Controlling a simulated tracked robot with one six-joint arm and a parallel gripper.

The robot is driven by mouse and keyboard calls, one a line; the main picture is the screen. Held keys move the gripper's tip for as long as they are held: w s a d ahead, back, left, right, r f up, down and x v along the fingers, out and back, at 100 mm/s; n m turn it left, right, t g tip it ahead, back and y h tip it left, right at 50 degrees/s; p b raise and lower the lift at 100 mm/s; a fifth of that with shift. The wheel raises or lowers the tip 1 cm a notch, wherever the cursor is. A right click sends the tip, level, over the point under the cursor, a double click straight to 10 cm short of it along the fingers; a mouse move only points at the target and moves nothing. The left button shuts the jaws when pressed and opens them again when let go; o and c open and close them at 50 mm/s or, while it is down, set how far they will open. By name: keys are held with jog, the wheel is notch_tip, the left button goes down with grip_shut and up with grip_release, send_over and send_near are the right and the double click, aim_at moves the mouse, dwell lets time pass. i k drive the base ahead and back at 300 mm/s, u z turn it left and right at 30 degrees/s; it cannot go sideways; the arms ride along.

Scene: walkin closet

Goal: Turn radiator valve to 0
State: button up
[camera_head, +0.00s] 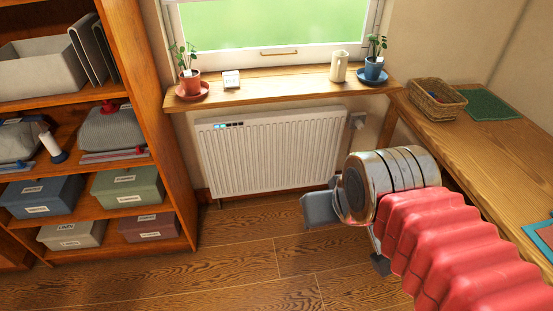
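The white ribbed radiator (270,155) is on the wall under the window. A small pale knob, which looks like the radiator valve (357,121), sits at its upper right end, against the wall. Its markings are too small to read. My gripper (350,235) is low in front of the radiator's right end, below the valve and apart from it. A grey block and a dark tip show on either side of my chrome wrist, which hides the rest, so I cannot tell how far the fingers are spread. No held thing shows.
A wooden sill (270,84) with potted plants juts out above the radiator. A wooden counter (470,135) with a wicker basket (437,101) stands at right, close to the valve. A shelf unit (150,110) stands at left. The floor (250,265) in front is clear.

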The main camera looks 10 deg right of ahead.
aim_at(358, 123)
jog(key=z, duration=0.45)
jog(key=i, duration=1.95)
jog(key=u, duration=0.4)
